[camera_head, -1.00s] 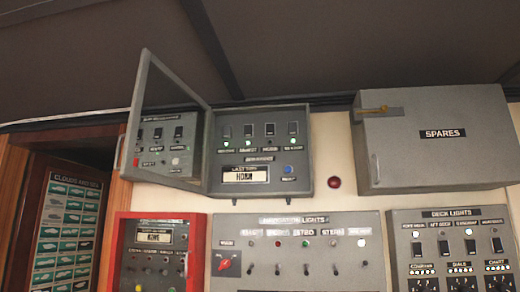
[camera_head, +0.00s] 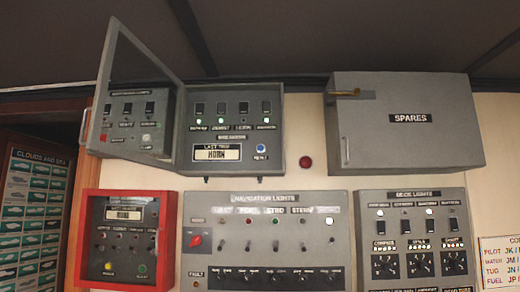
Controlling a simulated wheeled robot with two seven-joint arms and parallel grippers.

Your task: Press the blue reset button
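The blue reset button (camera_head: 261,148) sits at the lower right of a grey wall box (camera_head: 230,163), with a label below it. The box's hinged see-through door (camera_head: 124,98) stands open to the left. Inside are several black switches with green lights beneath them, and a display (camera_head: 217,153) reading "LAST TRIP HORN". Neither of my grippers shows in this view.
A closed grey SPARES cabinet (camera_head: 405,140) hangs to the right, with a red round fitting (camera_head: 305,162) between. Below are a red-framed box (camera_head: 124,240), the navigation lights panel (camera_head: 265,262) and the deck lights panel (camera_head: 415,240). The space before the button looks clear.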

